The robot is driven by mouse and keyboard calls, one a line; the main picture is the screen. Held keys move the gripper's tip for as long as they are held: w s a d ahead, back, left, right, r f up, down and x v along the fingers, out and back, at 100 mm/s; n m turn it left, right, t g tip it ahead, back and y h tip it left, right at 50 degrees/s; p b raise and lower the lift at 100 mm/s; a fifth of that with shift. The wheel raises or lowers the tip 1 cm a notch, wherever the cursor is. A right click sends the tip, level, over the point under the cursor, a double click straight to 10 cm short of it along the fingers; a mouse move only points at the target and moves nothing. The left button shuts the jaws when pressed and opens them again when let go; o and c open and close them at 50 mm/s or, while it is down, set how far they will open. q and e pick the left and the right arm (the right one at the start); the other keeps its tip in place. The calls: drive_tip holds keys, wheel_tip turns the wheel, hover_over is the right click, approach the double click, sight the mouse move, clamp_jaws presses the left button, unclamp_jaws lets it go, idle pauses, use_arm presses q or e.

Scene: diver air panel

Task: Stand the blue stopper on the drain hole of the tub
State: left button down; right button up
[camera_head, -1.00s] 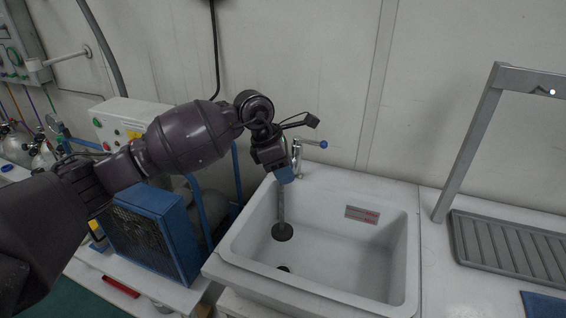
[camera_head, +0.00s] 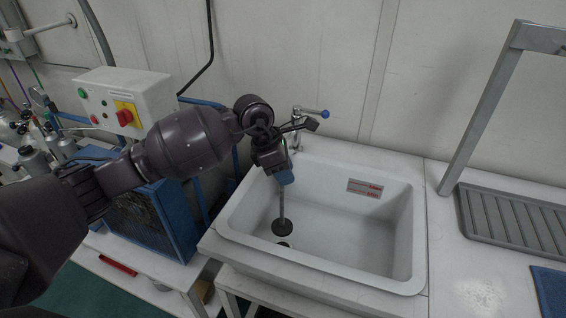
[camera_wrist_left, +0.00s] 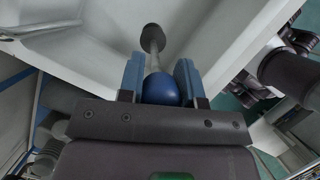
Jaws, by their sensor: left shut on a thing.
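The blue stopper has a blue ball top (camera_wrist_left: 160,90), a thin grey stem (camera_head: 281,203) and a dark round disc (camera_head: 282,227) at its lower end. My left gripper (camera_head: 285,177) is shut on the ball, with a blue finger on each side of it in the left wrist view (camera_wrist_left: 160,80). The stopper hangs nearly upright inside the white tub (camera_head: 405,240). The drain hole (camera_head: 284,244) is a dark spot just below the disc in the head view, partly hidden by it. I cannot tell how high the disc is above the tub floor. My right gripper is not in view.
A tap with a blue lever (camera_head: 312,113) stands behind the tub. A grey ribbed drainer (camera_head: 515,215) under a metal frame (camera_head: 485,110) lies to the right. A blue fan unit (camera_head: 165,225) and a control box (camera_head: 125,98) stand left.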

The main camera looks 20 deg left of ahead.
use_arm(q)
wheel_tip(320, 180, down, 8)
drive_tip(key=b, duration=0.4)
drive_tip(key=shift+f, duration=0.25)
idle(0.4)
idle(0.3)
drive_tip(key=shift+f, duration=0.15)
drive_tip(key=shift+f, duration=0.3)
idle(0.7)
drive_tip(key=shift+f, duration=0.15)
